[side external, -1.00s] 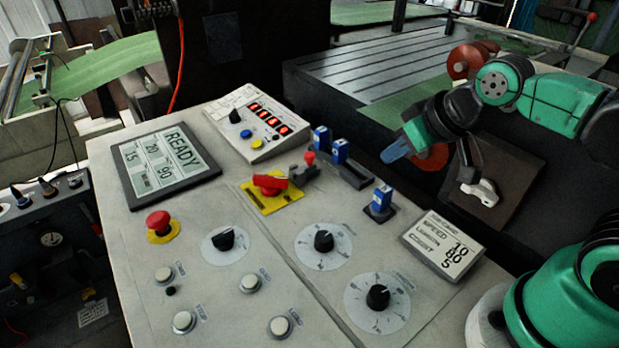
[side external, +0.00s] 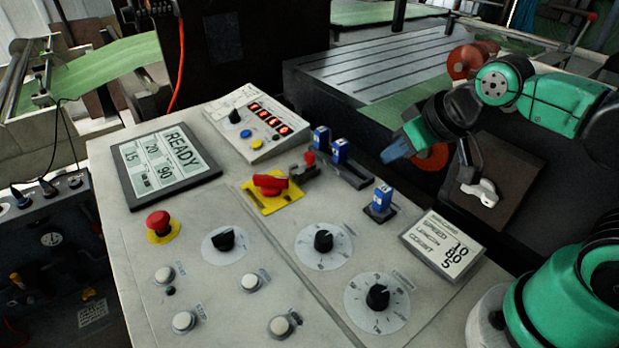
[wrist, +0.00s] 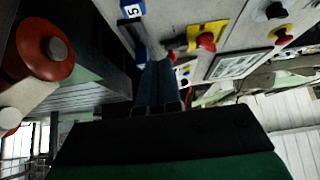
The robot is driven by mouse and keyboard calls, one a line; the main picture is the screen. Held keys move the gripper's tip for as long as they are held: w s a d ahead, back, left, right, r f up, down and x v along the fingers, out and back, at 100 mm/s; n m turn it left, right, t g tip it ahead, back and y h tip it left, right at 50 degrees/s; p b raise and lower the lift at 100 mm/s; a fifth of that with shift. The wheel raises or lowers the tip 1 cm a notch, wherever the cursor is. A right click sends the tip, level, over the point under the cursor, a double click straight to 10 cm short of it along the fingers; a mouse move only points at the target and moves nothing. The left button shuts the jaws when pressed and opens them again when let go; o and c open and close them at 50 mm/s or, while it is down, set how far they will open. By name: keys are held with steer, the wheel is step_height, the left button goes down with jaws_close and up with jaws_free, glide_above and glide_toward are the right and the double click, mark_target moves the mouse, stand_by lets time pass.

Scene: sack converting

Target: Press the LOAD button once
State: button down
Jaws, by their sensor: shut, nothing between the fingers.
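Several white round push buttons sit on the grey control panel (side external: 140,310) in the side view: an upper left one (side external: 163,275), an upper right one (side external: 250,282), a lower left one (side external: 183,321) and a lower right one (side external: 281,327). Their small labels are too blurred to read, so I cannot tell which is LOAD. My gripper (side external: 394,153) hangs in the air beyond the panel's far right edge, well away from these buttons. Its blue fingers are together and empty, as in the wrist view (wrist: 158,88). The white buttons cannot be made out in the wrist view.
A READY display (side external: 168,160), a red emergency button (side external: 159,223), a red-and-yellow switch (side external: 270,187), dark knobs (side external: 323,241) and blue-capped switches (side external: 380,199) rise from the panel. A tilted readout (side external: 443,245) stands at its right edge. A red roller (side external: 432,157) is near my gripper.

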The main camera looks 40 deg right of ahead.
stand_by(0.7)
steer(key=n+g+y, duration=0.7)
steer(key=n+g, duration=0.1)
steer(key=n, duration=0.2)
glide_above(283, 324)
step_height(283, 324, down, 2)
steer(key=f, duration=0.1)
steer(key=shift+r, duration=0.25)
steer(key=shift+f, duration=4.4)
steer(key=shift+f, duration=0.15)
steer(key=shift+f, duration=0.25)
steer(key=shift+r, duration=0.15)
